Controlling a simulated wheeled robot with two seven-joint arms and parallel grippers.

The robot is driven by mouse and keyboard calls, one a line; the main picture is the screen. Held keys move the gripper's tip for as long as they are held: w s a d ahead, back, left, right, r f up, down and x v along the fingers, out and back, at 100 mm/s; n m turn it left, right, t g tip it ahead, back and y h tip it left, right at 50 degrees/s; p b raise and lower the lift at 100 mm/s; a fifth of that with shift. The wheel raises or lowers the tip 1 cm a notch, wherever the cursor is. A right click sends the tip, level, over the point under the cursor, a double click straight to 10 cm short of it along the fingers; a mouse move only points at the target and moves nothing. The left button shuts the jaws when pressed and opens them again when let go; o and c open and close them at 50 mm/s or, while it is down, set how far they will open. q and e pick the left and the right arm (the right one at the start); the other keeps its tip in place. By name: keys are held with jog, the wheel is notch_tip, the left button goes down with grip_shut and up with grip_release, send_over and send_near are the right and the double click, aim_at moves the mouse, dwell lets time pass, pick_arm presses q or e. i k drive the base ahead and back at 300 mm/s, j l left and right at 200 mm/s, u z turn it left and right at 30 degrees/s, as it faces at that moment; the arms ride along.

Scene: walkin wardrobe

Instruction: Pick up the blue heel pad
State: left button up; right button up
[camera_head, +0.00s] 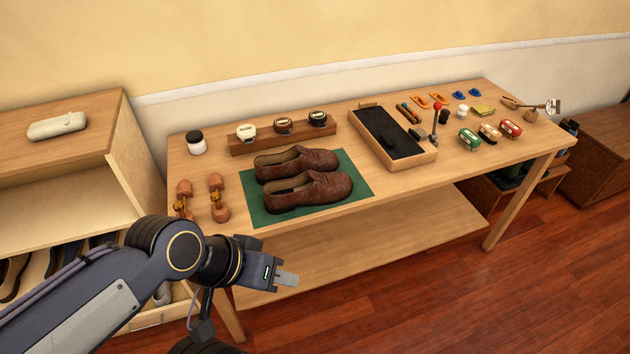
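Two small blue heel pads lie at the back right of the wooden table in the head view: one blue heel pad (459,95) on the left and another blue heel pad (474,92) just right of it. My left gripper (287,279) is in front of the table's near edge, far to the left of the pads and nearer to me. Nothing shows in its fingers, and I cannot tell whether they are open or shut. My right gripper is not in view.
Orange pads (428,101) lie left of the blue ones. A black-lined tray (431,158) and brown shoes (310,190) on a green mat (355,178) fill the middle.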

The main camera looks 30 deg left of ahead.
aim_at(458, 96)
jog(key=i+l, duration=0.85)
jog(key=j+u, duration=0.05)
